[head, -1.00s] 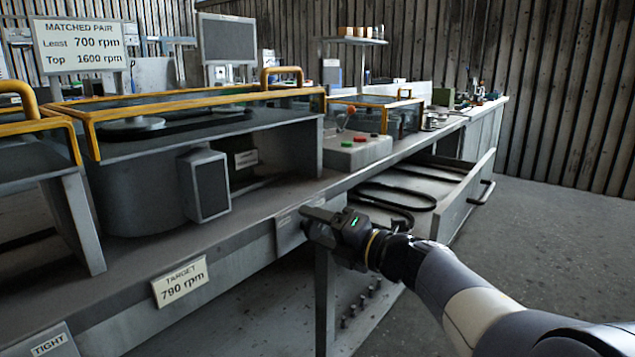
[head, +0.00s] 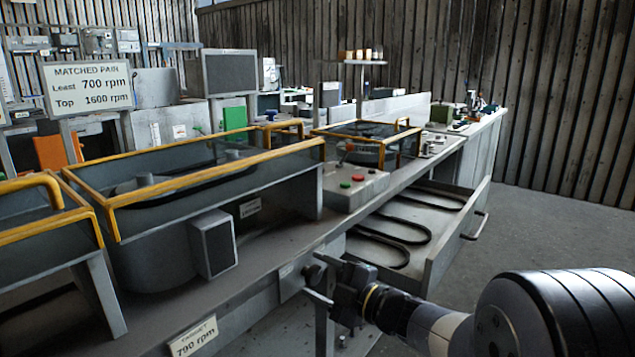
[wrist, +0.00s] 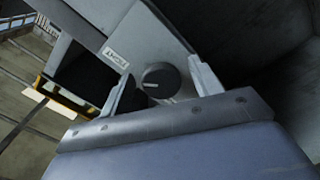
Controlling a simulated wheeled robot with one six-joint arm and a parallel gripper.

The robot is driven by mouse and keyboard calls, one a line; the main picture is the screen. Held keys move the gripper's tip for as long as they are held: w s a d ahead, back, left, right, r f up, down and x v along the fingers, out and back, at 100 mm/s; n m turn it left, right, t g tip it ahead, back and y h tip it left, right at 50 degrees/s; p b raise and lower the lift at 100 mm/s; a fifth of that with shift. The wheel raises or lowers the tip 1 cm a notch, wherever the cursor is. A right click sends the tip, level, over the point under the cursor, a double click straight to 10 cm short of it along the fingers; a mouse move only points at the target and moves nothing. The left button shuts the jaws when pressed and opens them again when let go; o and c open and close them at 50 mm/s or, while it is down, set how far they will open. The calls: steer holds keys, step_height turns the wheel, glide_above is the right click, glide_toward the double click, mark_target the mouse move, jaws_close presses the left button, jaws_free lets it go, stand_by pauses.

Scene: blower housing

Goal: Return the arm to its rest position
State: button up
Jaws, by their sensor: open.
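My gripper (head: 318,279) is at the front edge of the bench, left of the open drawer, with its arm reaching in from the lower right. Its jaws are apart with nothing held between them. In the wrist view, my gripper (wrist: 158,85) shows two pale fingers spread wide. A dark round knob (wrist: 161,80) with a light pointer line shows between the fingers, on a grey panel under a small label. I cannot tell whether the fingers touch the panel.
An open drawer (head: 440,262) with several black belts juts out right of my gripper. Yellow-railed guards (head: 215,175) and a control box (head: 352,188) with red and green buttons stand on the bench. A "790 rpm" sign (head: 193,338) hangs in front. Floor at right is clear.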

steer(key=m+p, duration=0.6)
steer(key=shift+r+p, duration=0.15)
steer(key=shift+p, duration=0.25)
steer(key=m+p, duration=0.3)
steer(key=p, duration=0.1)
steer(key=shift+s+a, duration=0.1)
steer(key=shift+f+m+p, duration=0.2)
steer(key=shift+m+p, duration=0.6)
steer(key=shift+m, duration=0.1)
